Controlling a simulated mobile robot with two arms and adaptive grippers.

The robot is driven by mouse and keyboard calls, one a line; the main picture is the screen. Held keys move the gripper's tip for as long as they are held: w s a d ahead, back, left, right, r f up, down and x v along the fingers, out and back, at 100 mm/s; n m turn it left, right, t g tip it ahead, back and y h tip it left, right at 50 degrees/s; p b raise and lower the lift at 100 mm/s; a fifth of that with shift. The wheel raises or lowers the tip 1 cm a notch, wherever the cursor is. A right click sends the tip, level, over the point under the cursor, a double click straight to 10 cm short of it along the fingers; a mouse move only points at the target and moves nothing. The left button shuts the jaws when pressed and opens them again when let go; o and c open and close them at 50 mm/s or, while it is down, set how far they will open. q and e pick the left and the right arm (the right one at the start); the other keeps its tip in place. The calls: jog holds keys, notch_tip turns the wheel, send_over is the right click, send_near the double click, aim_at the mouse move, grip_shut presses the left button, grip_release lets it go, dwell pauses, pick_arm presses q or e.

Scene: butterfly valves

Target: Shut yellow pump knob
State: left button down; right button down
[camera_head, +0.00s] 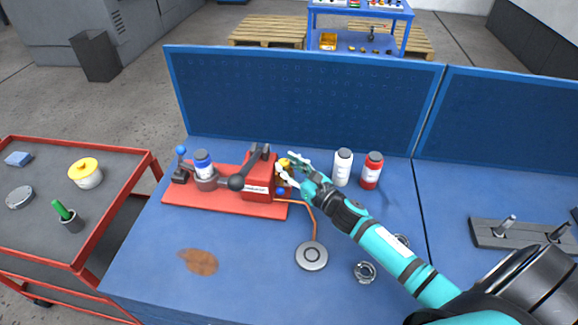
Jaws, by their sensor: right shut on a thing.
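A red pump unit (258,178) on a red base plate (222,201) stands on the blue workbench. A yellow knob (285,164) shows at the right side of the pump, partly hidden by my gripper. My right gripper (287,168) reaches in from the lower right and is shut on the yellow knob, its fingers around it. A blue knob (281,191) sits just below on the same side. A copper pipe (309,208) runs from the pump to a round grey disc (311,256). My left gripper is not in view.
A white bottle (343,168) and a red bottle (371,171) stand close right of my gripper. A lever with a black ball (236,183) sticks out in front of the pump. A red-framed cart (110,205) is at the left. The front middle of the bench is mostly clear.

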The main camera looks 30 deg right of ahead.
jog(key=c, duration=1)
grip_release()
jog(key=v, duration=0.8)
